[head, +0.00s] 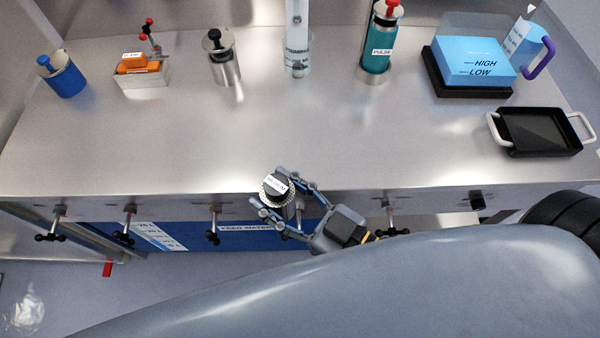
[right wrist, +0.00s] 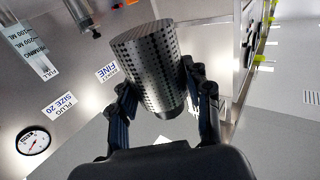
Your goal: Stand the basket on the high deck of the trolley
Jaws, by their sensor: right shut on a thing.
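The basket (right wrist: 150,70) is a perforated grey metal cylinder. In the right wrist view it sits between the fingers of my right gripper (right wrist: 160,105), which is shut on its sides. In the head view the right gripper (head: 285,203) holds the basket (head: 271,191) over the front edge of the steel bench, with a dark top and a white label showing. The basket is clear of the bench top as far as I can tell. I cannot make out the trolley or its high deck for certain in either view. My left gripper is not in view.
The steel bench (head: 180,140) carries a blue canister (head: 66,78), a steel flask (head: 224,68), a teal bottle (head: 376,55), a blue block (head: 473,62) and a black tray (head: 540,130). Its middle is clear. Valve handles (head: 213,228) stick out below its front edge.

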